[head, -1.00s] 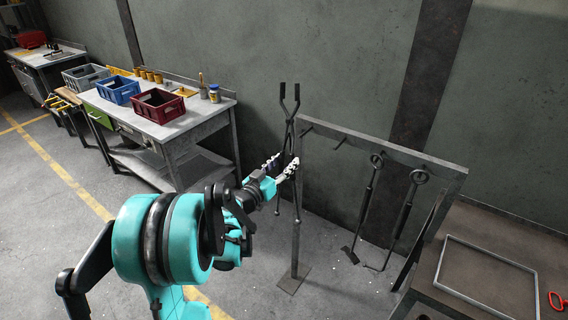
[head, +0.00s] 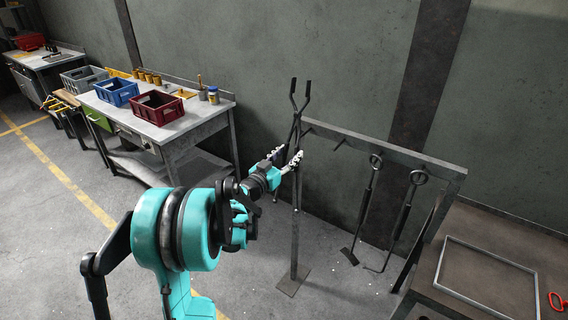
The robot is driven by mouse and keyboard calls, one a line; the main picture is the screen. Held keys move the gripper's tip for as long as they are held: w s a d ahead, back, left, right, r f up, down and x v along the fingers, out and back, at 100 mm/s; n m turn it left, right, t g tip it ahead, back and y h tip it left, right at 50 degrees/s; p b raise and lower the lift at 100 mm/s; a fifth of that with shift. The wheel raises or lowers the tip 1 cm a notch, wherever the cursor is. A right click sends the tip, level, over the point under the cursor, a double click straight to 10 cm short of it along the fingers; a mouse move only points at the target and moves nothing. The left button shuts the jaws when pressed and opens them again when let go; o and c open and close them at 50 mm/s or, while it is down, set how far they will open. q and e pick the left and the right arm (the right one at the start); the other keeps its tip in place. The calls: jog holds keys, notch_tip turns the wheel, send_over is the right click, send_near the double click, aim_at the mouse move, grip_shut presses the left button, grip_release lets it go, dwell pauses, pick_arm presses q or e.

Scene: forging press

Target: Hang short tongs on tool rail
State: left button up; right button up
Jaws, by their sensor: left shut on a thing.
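The short tongs (head: 298,108) are dark metal and stand upright, jaws up, at the left end of the tool rail (head: 400,155). My left gripper (head: 288,158) is shut on the tongs below their pivot, and its fingers hide part of them. The tongs overlap the rail's left post in the head view; I cannot tell whether they touch it. Short pegs stick out from the rail, and an empty one (head: 341,143) is just right of the tongs. My right gripper is not in view.
Two long-handled tools, a scraper-like one (head: 368,205) and a hooked one (head: 404,215), hang from the rail further right. A table with a metal frame (head: 485,278) stands at the lower right. A workbench (head: 190,120) with bins is at the back left. Open floor lies between.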

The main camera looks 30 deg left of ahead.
pick_arm(q)
jog(key=w, duration=0.5)
jog(key=shift+w+d, duration=0.25)
jog(key=shift+w, duration=0.15)
notch_tip(320, 180, down, 5)
jog(key=b, duration=0.4)
jog(key=shift+r, duration=0.2)
jog(key=o, duration=1.3)
jog(key=shift+o, duration=0.2)
